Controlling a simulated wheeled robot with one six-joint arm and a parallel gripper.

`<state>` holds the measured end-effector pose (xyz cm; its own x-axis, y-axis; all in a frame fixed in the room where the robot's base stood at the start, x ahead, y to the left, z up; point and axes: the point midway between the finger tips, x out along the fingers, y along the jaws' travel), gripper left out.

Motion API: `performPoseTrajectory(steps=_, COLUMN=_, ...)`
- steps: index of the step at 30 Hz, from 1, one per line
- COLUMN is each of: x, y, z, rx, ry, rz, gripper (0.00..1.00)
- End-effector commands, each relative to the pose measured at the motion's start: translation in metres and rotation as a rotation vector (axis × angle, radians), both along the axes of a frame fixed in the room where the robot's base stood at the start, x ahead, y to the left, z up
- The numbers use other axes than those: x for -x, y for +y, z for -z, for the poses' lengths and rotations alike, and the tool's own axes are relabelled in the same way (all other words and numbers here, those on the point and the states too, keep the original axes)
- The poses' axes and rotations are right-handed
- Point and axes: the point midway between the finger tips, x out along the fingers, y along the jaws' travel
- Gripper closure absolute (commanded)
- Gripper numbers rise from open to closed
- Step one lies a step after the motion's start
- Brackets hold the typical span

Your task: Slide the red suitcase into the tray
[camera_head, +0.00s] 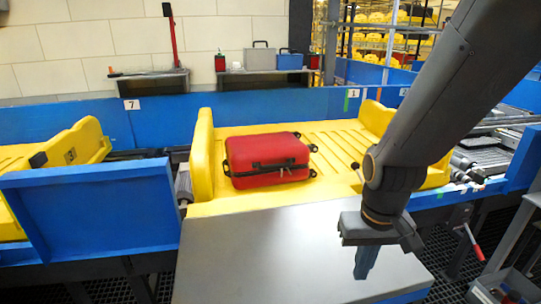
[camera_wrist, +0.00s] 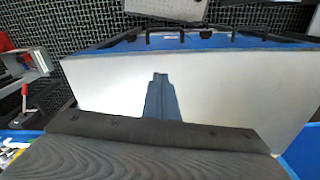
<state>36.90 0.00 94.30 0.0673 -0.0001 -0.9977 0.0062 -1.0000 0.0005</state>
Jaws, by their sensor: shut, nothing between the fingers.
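The red suitcase (camera_head: 268,152) lies flat on the yellow tray (camera_head: 340,130) in the head view, left of the tray's middle and beside its raised left end. Its black handle side faces the front, and it appears to lie within the tray's edges. My gripper (camera_head: 365,262) points down over the grey metal table (camera_head: 250,245) in front of the tray, to the right of the suitcase and apart from it. Its fingers are shut and empty. The wrist view shows the closed fingers (camera_wrist: 161,97) over the bare table top (camera_wrist: 240,95); the suitcase and tray are not visible there.
Another yellow tray (camera_head: 62,152) stands at the left behind a blue panel (camera_head: 95,215). A blue wall (camera_head: 260,103) runs behind the conveyor. A red-handled lever (camera_head: 470,240) is right of the table. The table top is clear.

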Motion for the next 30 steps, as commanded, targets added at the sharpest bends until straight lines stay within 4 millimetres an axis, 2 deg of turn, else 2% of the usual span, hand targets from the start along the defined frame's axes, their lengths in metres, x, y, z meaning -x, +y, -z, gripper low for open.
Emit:
performPoseTrajectory(steps=15, x=-0.001, y=0.000, z=0.000, rx=0.000, ry=-0.002, rz=0.000, gripper=1.00)
performPoseTrajectory(steps=18, x=-0.009, y=0.001, z=0.000, rx=0.001, ry=-0.020, rz=-0.005, gripper=1.00)
performPoseTrajectory(steps=20, x=-0.022, y=0.002, z=0.000, rx=0.003, ry=-0.052, rz=-0.012, gripper=1.00)
performPoseTrajectory(steps=23, x=-0.061, y=0.006, z=0.001, rx=0.008, ry=-0.147, rz=-0.035, gripper=1.00)
performPoseTrajectory(steps=30, x=-0.181, y=0.030, z=0.000, rx=-0.003, ry=-0.475, rz=-0.117, gripper=1.00)
